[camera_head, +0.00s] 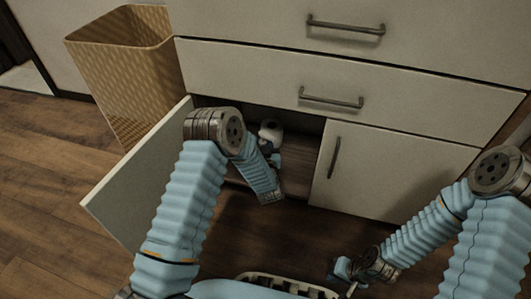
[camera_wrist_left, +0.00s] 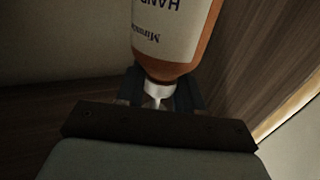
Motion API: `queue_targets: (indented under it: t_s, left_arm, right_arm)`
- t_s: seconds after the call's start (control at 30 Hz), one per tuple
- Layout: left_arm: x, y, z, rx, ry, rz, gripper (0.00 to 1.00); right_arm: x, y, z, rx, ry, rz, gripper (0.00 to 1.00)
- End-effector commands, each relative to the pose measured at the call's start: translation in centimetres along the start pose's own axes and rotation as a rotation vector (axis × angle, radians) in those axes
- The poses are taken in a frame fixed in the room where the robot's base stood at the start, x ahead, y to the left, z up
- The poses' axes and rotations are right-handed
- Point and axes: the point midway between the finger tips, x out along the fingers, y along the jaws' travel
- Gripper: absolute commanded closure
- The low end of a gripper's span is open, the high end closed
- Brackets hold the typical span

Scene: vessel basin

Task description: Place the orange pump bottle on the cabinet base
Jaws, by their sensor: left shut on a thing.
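The orange pump bottle (camera_wrist_left: 208,48), with a pale label, shows in the left wrist view with its white pump neck (camera_wrist_left: 157,90) between the fingers of my left gripper (camera_wrist_left: 160,95). The gripper is shut on it. In the head view my left gripper (camera_head: 272,158) reaches inside the open lower cabinet, and a whitish rounded shape just beyond it (camera_head: 271,131) seems to be part of the bottle. The cabinet base (camera_head: 238,176) is brown wood, partly hidden by my left arm. I cannot tell whether the bottle touches it. My right gripper (camera_head: 345,273) is low outside the cabinet; its fingers are unclear.
The left cabinet door (camera_head: 135,185) stands open beside my left arm. The right door (camera_head: 385,172) is shut, with drawers (camera_head: 335,88) above. A tan woven basket (camera_head: 120,65) stands at the left. Wooden floor (camera_head: 40,180) is clear at left.

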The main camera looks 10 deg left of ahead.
Motion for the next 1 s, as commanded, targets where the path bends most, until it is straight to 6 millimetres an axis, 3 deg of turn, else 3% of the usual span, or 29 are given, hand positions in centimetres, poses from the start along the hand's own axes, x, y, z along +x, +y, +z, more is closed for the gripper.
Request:
queue_targets:
  t_s: [0.03,0.1,0.43,0.6,0.97,1.0]
  left_arm:
    - [0.7,-0.1,1.8,0.001,-0.003,0.000,1.00]
    - [1.8,-0.1,3.1,0.001,-0.004,0.000,1.00]
    - [4.1,-0.3,5.7,0.001,-0.004,0.002,1.00]
    - [4.0,-0.2,8.3,0.001,-0.004,0.003,1.00]
    - [4.0,-0.2,8.6,0.001,-0.003,0.003,1.00]
    - [4.0,-0.2,8.7,0.001,-0.003,0.003,0.60]
  right_arm:
    - [0.7,0.3,0.0,0.000,0.001,0.000,1.00]
    - [1.1,0.4,0.0,0.001,0.002,0.000,1.00]
    - [1.9,0.7,-0.1,0.001,0.005,0.000,1.00]
    - [2.5,0.9,-0.1,0.001,0.007,0.000,1.00]
    - [2.4,0.9,-0.1,0.001,0.007,0.000,1.00]
    - [2.4,0.9,-0.1,0.001,0.007,0.000,1.00]
